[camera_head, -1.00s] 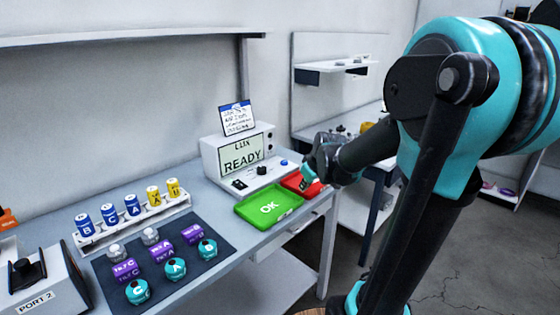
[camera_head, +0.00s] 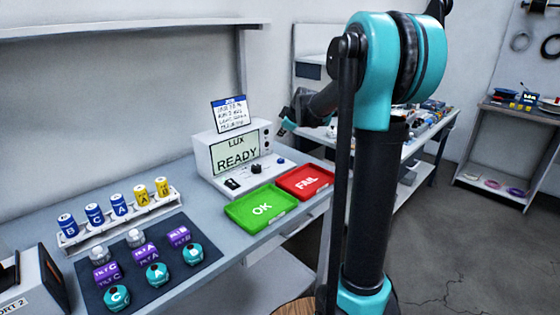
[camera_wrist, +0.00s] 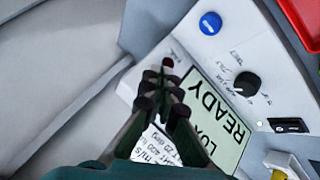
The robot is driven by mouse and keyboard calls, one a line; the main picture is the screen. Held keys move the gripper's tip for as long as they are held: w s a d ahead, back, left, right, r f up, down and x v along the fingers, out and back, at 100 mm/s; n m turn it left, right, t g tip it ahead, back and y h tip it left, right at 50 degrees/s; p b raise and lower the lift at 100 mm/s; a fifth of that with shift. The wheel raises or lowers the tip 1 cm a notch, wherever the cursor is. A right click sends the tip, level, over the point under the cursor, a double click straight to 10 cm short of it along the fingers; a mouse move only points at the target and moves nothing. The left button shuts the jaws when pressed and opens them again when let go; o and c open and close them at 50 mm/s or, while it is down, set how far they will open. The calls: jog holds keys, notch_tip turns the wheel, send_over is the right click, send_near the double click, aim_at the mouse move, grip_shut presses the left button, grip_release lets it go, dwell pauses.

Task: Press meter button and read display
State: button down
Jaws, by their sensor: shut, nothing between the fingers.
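The white meter (camera_head: 205,160) stands on the bench. Its display (camera_head: 237,155) reads "LUX READY"; the same display (camera_wrist: 215,115) shows upside down in the wrist view. A blue round button (camera_head: 281,160) is on the meter's right front, and it also shows in the wrist view (camera_wrist: 210,23). A black knob (camera_head: 256,169) lies to its left. My gripper (camera_head: 284,129) is shut and empty, above the meter's right end and apart from the button.
A green OK tray (camera_head: 262,208) and a red FAIL tray (camera_head: 305,182) lie in front of the meter. A job card (camera_head: 231,114) stands on top of it. A dark mat (camera_head: 138,264) with several parts and a rack (camera_head: 125,217) of blue and yellow cylinders are at left.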

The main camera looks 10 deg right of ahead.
aim_at(281, 161)
jog(key=shift+f, duration=4.4)
jog(key=shift+f, duration=0.2)
jog(key=shift+f, duration=0.2)
jog(key=shift+f, duration=0.45)
jog(key=shift+r, duration=0.85)
